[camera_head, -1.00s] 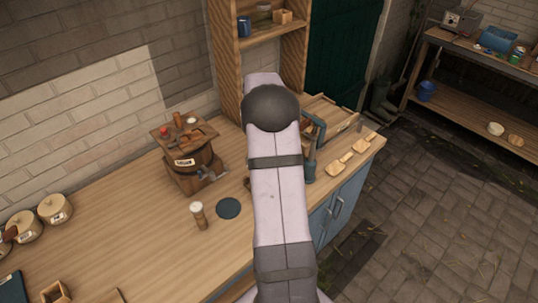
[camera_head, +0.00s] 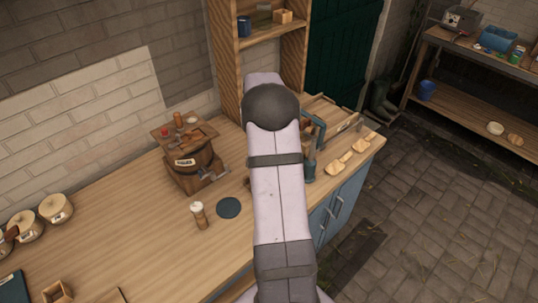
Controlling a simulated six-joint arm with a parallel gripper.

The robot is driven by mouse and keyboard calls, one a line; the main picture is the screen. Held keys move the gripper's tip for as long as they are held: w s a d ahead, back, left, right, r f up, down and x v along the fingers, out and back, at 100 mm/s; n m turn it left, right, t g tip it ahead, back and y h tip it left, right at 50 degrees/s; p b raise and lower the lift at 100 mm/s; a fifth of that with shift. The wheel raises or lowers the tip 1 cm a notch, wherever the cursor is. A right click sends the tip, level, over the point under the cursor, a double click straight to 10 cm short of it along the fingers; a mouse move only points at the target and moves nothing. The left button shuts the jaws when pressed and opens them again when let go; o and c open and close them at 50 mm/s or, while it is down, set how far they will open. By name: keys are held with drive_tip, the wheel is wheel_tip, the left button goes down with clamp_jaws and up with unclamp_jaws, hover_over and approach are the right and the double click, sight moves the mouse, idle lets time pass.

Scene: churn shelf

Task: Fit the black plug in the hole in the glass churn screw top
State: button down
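I cannot pick out the black plug or the glass churn screw top in this view. My pale arm covers the middle of the picture, and my gripper is hidden behind it. A dark flat disc (camera_head: 228,208) lies on the wooden worktop just left of my arm; I cannot tell what it is.
A wooden cylinder with a white top (camera_head: 200,215) stands beside the disc. Pale lidded pots (camera_head: 55,209) line the left wall. Wooden paddles (camera_head: 345,163) and a blue-grey frame (camera_head: 317,130) are right of my arm. A shelf unit (camera_head: 228,60) rises behind.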

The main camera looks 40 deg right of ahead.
drive_tip(key=c, duration=1.6)
unclamp_jaws()
drive_tip(key=shift+c, duration=0.2)
drive_tip(key=shift+r, duration=0.1)
drive_tip(key=shift+w, duration=0.15)
drive_tip(key=c, duration=0.4)
drive_tip(key=shift+o, duration=0.2)
wheel_tip(320, 180, up, 7)
drive_tip(key=a+p, duration=0.1)
drive_tip(key=p, duration=0.4)
drive_tip(key=shift+p, duration=0.3)
